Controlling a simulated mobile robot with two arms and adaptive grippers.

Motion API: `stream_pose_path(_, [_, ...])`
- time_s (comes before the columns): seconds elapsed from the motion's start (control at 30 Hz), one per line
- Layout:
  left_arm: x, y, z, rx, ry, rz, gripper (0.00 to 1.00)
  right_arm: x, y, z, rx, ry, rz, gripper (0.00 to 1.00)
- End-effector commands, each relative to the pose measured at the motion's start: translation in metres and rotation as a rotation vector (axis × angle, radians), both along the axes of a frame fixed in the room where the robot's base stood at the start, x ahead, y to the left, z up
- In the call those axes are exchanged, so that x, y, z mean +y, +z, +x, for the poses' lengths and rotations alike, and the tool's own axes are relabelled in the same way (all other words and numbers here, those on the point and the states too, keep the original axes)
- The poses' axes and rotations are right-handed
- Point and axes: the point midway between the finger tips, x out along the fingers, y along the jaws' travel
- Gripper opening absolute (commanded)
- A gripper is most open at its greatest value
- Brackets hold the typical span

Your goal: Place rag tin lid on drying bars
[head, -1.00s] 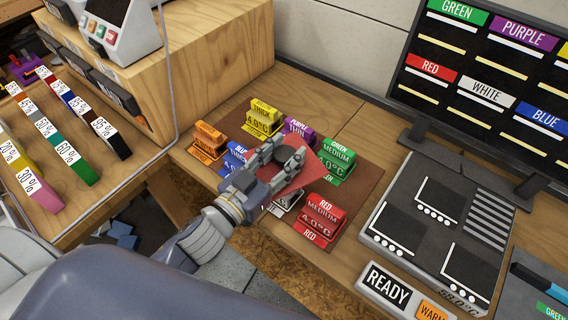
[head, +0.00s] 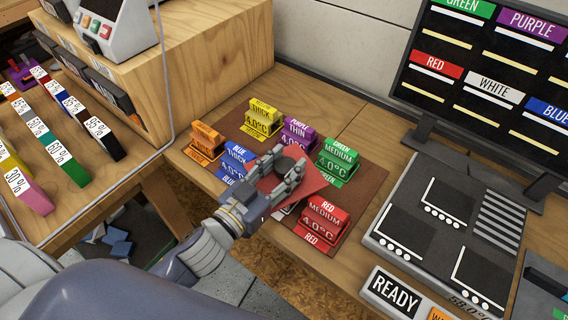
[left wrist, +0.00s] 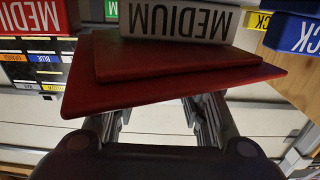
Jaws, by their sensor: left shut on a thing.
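My left gripper (head: 284,170) is shut on a flat, stepped red plate (head: 313,180), which looks like the rag tin lid. It holds the plate over the brown mat, among the coloured blocks. The left wrist view shows the red plate (left wrist: 175,93) across both fingers, with a white MEDIUM block (left wrist: 178,22) just beyond it. In the head view the plate and fingers hide most of that white block. A row of pale bars (head: 502,222) lies on the grey station at the right; I cannot tell whether these are the drying bars. My right gripper is not in view.
On the brown mat (head: 362,192), a red block (head: 325,215) stands close in front of the plate. Blue (head: 238,160), green (head: 337,157), purple (head: 297,130), yellow and orange blocks surround it. A monitor (head: 490,80) stands behind the grey station (head: 400,225).

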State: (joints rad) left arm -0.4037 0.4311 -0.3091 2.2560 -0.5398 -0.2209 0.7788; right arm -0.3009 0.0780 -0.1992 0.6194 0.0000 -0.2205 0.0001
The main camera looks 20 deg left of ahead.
Motion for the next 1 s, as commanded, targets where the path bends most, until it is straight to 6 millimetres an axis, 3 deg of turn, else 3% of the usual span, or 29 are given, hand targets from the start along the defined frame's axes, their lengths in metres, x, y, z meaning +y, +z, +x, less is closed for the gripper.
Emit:
stream_pose_path(0.03, [0.0, 0.001, 0.0, -0.001, 0.0, 0.0, 0.14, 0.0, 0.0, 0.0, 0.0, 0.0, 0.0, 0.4])
stream_pose_path(0.07, [0.0, 0.001, 0.0, 0.0, 0.0, 0.0, 0.41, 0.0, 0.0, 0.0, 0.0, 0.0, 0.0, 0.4])
stream_pose_path(0.1, [0.0, 0.0, 0.0, 0.0, 0.0, 0.0, 0.51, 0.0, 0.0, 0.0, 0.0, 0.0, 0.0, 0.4])
stream_pose_path(0.17, [0.0, 0.001, 0.0, 0.0, 0.0, 0.0, 0.59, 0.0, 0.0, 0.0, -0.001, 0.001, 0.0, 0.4])
stream_pose_path(0.47, [0.0, 0.001, 0.0, 0.0, 0.0, 0.0, 0.59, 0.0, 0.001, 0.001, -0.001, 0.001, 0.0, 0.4])
stream_pose_path(0.67, [0.0, 0.016, -0.001, -0.001, -0.002, 0.002, 0.59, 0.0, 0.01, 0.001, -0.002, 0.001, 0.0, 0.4])
stream_pose_path(1.0, [0.019, 0.009, -0.052, 0.005, 0.0, -0.001, 0.59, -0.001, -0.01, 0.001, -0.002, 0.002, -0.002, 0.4])
